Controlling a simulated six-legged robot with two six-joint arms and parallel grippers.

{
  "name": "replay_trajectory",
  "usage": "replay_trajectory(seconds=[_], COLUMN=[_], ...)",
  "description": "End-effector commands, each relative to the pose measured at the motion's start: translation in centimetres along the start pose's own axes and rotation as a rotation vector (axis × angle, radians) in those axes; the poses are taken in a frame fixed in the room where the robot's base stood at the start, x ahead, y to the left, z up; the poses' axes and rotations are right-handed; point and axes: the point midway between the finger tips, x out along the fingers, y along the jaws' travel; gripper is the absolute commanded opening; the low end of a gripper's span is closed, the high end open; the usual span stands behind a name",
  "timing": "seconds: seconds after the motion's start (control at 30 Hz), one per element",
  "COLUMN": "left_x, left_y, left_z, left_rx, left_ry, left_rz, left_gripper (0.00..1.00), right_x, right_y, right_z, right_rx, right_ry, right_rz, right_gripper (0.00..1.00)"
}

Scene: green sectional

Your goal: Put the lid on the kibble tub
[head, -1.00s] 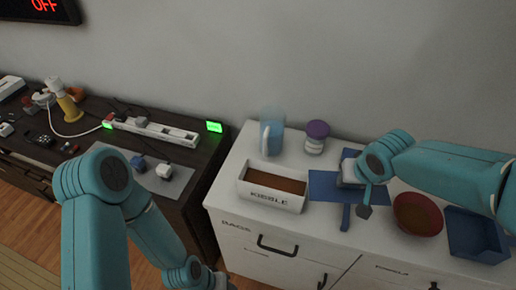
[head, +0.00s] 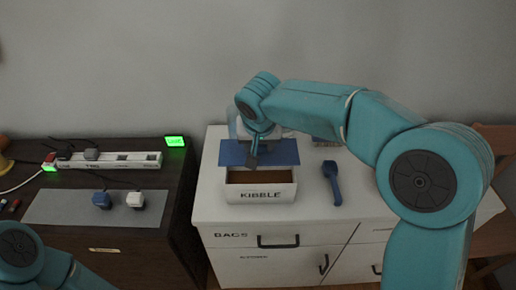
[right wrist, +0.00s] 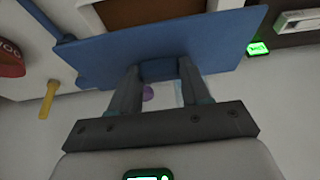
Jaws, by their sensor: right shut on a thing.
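The kibble tub (head: 262,194) is a white box labelled KIBBLE on the white cabinet. Brown kibble shows at its open front part. The lid (head: 285,153) is a flat blue panel above and behind the tub's opening, hiding its back part. My right gripper (head: 252,152) is shut on the lid. In the right wrist view, both fingers (right wrist: 160,75) close on a grip on the lid (right wrist: 190,45), and part of the tub (right wrist: 150,14) shows beyond it. The lid appears apart from the rim. My left gripper is out of view; only my left arm shows, bottom left.
A blue scoop (head: 332,183) lies right of the tub. A pale blue cup (head: 233,128) stands behind the lid, partly hidden. A red bowl (right wrist: 10,58) shows in the right wrist view. Left, a dark cabinet holds a power strip (head: 115,160) and two plugs (head: 118,200) on a grey mat.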

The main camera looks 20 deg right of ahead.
Motion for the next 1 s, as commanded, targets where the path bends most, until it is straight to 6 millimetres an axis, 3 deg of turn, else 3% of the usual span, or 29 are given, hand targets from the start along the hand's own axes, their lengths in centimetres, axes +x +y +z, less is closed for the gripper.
replay_trajectory(seconds=[0.6,1.0], left_x=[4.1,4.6], left_y=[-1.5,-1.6], left_z=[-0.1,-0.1], left_rx=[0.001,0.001], left_ry=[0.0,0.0], left_rz=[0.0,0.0], left_gripper=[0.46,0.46], right_x=[5.3,5.8], right_y=[0.7,0.3], right_z=[2.2,2.5], right_rx=[-0.002,-0.003], right_ry=[0.001,0.001], right_rz=[-0.001,-0.001], right_gripper=[0.17,0.17])
